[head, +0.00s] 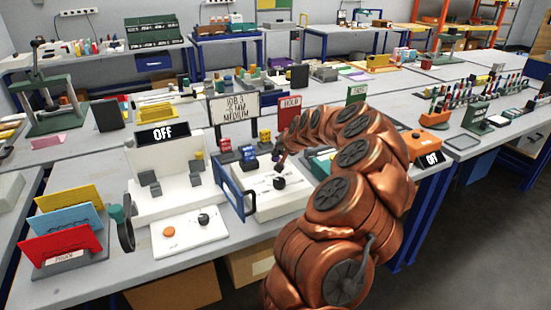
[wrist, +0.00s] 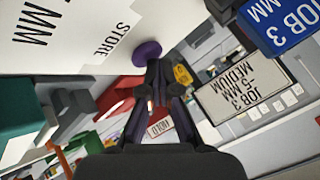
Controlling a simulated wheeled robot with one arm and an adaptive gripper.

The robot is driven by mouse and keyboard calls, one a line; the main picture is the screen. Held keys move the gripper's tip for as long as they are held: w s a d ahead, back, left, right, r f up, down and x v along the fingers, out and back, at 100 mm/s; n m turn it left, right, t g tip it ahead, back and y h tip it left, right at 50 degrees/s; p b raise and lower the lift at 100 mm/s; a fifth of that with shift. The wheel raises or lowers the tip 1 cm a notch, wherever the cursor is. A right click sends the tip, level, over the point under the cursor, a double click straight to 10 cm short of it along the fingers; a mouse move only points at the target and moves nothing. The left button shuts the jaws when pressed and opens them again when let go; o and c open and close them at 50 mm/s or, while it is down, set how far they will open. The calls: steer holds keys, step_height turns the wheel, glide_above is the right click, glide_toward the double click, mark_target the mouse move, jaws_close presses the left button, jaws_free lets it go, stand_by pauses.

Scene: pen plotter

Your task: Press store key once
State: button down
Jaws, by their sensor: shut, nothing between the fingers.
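A purple round key (wrist: 147,53) stands on a white panel (wrist: 75,28) beside the printed word STORE in the wrist view. My gripper (wrist: 158,72) is shut and empty. Its fingertips are right by the key and overlap its edge in the picture; I cannot tell whether they touch it. In the head view my gripper (head: 281,157) is small and dark above the white plotter box (head: 262,205), which carries a black knob (head: 279,183). The store key cannot be made out there.
A card reading JOB 3, -5 MM, MEDIUM (head: 234,108) stands behind the box, and a red HOLD sign (head: 290,108) is right of it. An OFF display (head: 163,133) stands further left.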

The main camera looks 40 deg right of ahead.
stand_by(0.7)
steer(key=shift+r, duration=0.8)
steer(key=shift+r+p, duration=0.3)
steer(key=shift+r, duration=2.2)
